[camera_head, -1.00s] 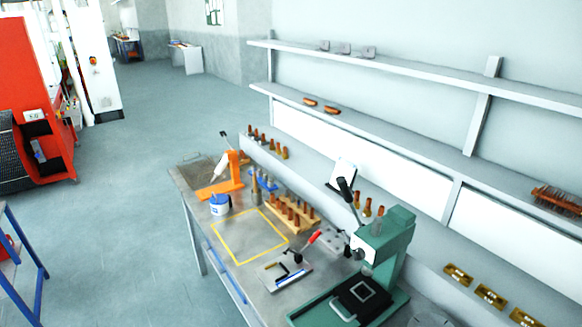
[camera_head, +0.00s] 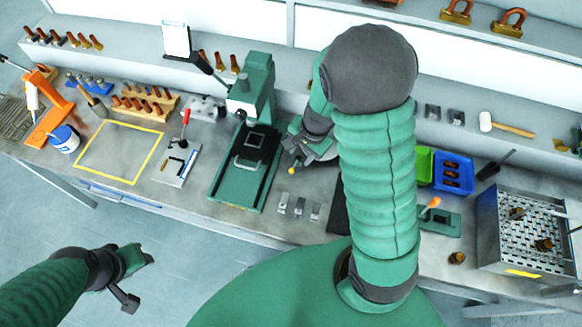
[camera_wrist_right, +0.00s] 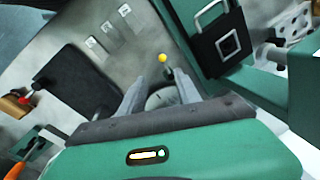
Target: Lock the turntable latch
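A small yellow knob (camera_head: 291,170) shows just beside my right gripper (camera_head: 308,152) in the head view. In the right wrist view the yellow knob (camera_wrist_right: 163,58) stands just beyond the fingertips, and a round grey part (camera_wrist_right: 163,97), perhaps the turntable, lies between and below the fingers. Whether the latch is locked cannot be told. My right gripper (camera_wrist_right: 160,85) is open with its fingers apart and nothing seen held. In the head view my right arm and hand hide most of the turntable area. My left gripper (camera_head: 138,280) is open and empty, in front of the bench.
A green press (camera_head: 250,90) stands left of my right gripper. Small metal blocks (camera_head: 299,207) and a dark mat (camera_head: 339,210) lie in front of it. Right of my arm are a blue bin (camera_head: 453,173) and a perforated metal box (camera_head: 525,230).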

